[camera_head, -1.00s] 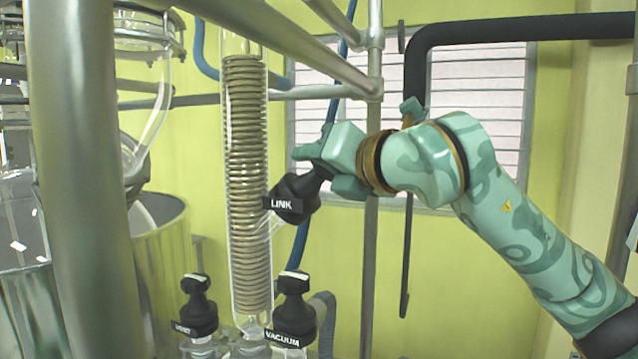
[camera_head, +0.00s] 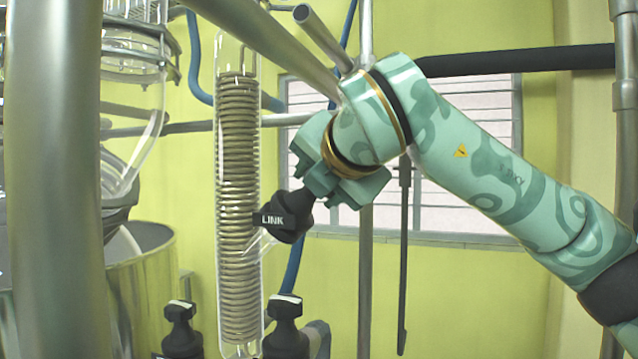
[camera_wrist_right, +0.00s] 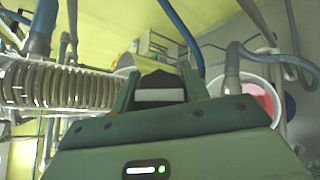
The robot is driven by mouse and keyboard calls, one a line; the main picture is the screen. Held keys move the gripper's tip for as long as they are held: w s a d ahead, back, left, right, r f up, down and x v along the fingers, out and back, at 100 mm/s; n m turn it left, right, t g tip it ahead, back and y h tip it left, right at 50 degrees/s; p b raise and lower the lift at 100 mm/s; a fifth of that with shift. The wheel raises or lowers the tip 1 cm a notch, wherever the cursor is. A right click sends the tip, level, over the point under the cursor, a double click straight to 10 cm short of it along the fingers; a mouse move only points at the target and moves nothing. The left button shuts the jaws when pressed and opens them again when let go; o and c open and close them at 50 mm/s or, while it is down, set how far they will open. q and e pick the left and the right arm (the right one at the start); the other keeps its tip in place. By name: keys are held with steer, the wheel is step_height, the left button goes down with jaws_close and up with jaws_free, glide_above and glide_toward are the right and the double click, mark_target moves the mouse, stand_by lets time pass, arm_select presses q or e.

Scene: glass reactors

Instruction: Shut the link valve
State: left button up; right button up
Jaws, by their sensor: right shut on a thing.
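The link valve (camera_head: 284,216) is a black knob with a white LINK label, on the right side of a glass column holding a coiled tube (camera_head: 238,180). My right gripper (camera_head: 314,186) comes down onto it from the upper right and is shut on the knob's upper end. In the right wrist view the dark knob with a pale bar (camera_wrist_right: 160,92) sits between the two green fingers (camera_wrist_right: 160,90). The lower part of the valve is hidden there. My left gripper is not in view.
A black vacuum valve (camera_head: 286,325) and another black valve (camera_head: 181,325) stand below. A thick metal post (camera_head: 55,180) is at the left. Metal pipes (camera_head: 270,40) cross above, close to my right arm. Open room lies below the arm.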

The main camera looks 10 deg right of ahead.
stand_by(0.3)
steer(key=o, duration=1)
